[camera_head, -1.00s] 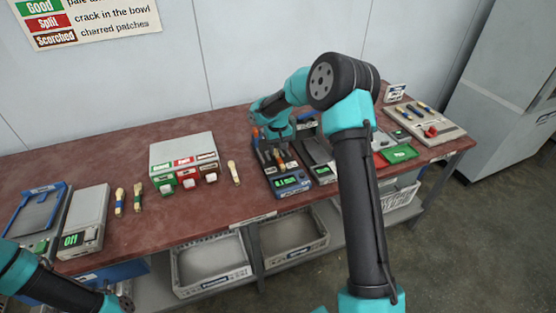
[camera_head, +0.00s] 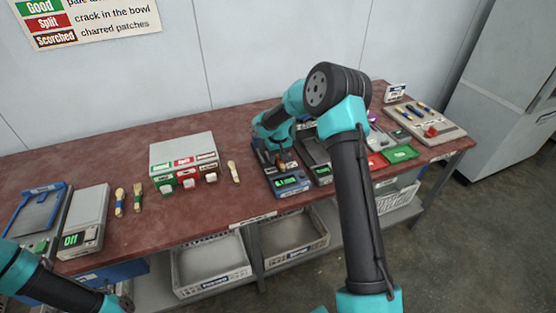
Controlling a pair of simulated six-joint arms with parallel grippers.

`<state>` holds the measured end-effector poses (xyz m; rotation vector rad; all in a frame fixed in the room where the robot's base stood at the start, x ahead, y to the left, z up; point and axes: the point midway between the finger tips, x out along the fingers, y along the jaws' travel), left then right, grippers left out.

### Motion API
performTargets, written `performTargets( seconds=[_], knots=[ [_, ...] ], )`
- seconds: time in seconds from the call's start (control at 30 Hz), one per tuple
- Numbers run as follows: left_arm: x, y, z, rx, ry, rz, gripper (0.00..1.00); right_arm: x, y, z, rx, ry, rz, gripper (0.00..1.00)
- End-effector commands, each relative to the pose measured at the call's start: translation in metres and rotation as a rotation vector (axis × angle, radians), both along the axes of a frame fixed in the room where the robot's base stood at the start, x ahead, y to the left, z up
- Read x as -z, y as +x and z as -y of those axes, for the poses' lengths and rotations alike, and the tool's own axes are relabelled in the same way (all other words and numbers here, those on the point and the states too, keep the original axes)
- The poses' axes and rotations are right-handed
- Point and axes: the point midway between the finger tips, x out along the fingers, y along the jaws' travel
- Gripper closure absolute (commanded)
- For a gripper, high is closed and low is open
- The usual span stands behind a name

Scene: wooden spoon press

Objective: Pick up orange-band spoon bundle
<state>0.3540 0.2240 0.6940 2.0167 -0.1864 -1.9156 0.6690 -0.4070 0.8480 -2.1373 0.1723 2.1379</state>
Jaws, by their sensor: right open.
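My right gripper (camera_head: 276,157) reaches down over the dark device with a lit green display (camera_head: 289,181) at the middle of the bench. It is open. A small orange-brown piece (camera_head: 285,156) shows between or beside its fingers; it may be the orange-band spoon bundle, but the gripper and wrist hide most of it. I cannot tell whether the fingers touch it. My left arm shows at the lower left corner, and its gripper is not clearly visible.
Two banded spoon bundles (camera_head: 119,201) lie left of a grey box with green, red and brown labels (camera_head: 183,152). A pale spoon (camera_head: 234,172) lies right of it. A grey scale (camera_head: 84,222) stands at left. A green tray (camera_head: 401,153) and a board (camera_head: 425,120) sit at right.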

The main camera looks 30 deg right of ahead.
Motion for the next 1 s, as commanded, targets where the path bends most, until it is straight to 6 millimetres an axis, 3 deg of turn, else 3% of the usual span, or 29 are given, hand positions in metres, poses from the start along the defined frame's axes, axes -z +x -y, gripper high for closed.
performTargets(
  seconds=[0.07,0.57,1.0],
  knots=[
    [0.0000,0.0000,0.0000,0.000,0.000,0.000,0.57,-0.0002,0.0001,0.0000,0.000,0.000,0.000,0.53],
    [0.0000,0.0000,0.0000,0.000,0.000,0.000,0.57,-0.0003,0.0001,0.0001,0.000,0.000,0.000,1.00],
    [0.0000,0.0000,0.0000,0.000,0.000,0.000,0.57,-0.0060,0.0004,0.0001,0.000,0.000,0.001,1.00]
  ],
)
